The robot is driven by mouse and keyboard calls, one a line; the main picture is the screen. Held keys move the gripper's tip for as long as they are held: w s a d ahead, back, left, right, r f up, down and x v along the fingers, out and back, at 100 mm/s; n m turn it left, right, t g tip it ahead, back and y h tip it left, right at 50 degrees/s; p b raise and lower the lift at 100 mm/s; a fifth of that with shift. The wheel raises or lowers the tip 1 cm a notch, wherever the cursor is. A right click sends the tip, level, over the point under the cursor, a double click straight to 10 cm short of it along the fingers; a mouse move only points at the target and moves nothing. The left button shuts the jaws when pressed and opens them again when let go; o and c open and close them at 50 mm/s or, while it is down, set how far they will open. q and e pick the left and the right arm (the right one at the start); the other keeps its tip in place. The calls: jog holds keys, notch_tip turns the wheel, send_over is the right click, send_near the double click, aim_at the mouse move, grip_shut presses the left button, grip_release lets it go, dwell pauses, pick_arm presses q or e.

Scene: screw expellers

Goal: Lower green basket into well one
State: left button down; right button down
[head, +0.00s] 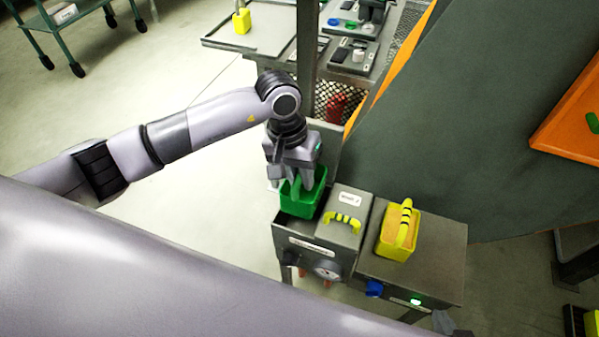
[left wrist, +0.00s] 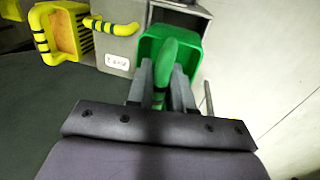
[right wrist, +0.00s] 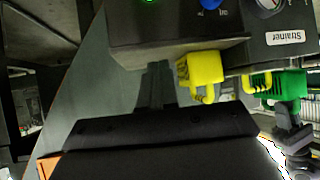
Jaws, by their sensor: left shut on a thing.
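My left gripper (head: 294,186) is shut on the handle of the green basket (head: 311,201), over the open well (head: 288,228) at the left end of the grey machine (head: 310,258). In the left wrist view the upright green handle (left wrist: 165,68) stands between the two fingers, with the basket (left wrist: 195,48) beyond. In the right wrist view the basket (right wrist: 292,88) shows largely above the machine's rim; I cannot tell whether its base is inside the well. My right gripper (right wrist: 157,85) has its fingers together, empty, near the machine's other end.
A grey lid with a yellow-and-black handle (head: 343,222) sits beside the open well. A yellow basket (head: 395,240) stands on the machine's right part. A blue knob (head: 374,288) and a gauge (head: 327,270) are on the front. A steel bench (head: 240,45) stands behind.

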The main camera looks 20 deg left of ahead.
aim_at(301, 196)
pick_arm(q)
jog(key=shift+f+b, duration=0.65)
jog(key=shift+f, duration=0.75)
jog(key=shift+f+b, duration=0.4)
jog(key=shift+f, duration=0.45)
notch_tip(301, 196, down, 2)
jog(key=shift+f+b, duration=0.25)
jog(key=shift+b, duration=0.3)
notch_tip(301, 196, down, 7)
jog(key=b, duration=0.6)
jog(key=shift+b, duration=0.4)
jog(key=shift+f+b, duration=0.75)
jog(key=shift+b, duration=0.15)
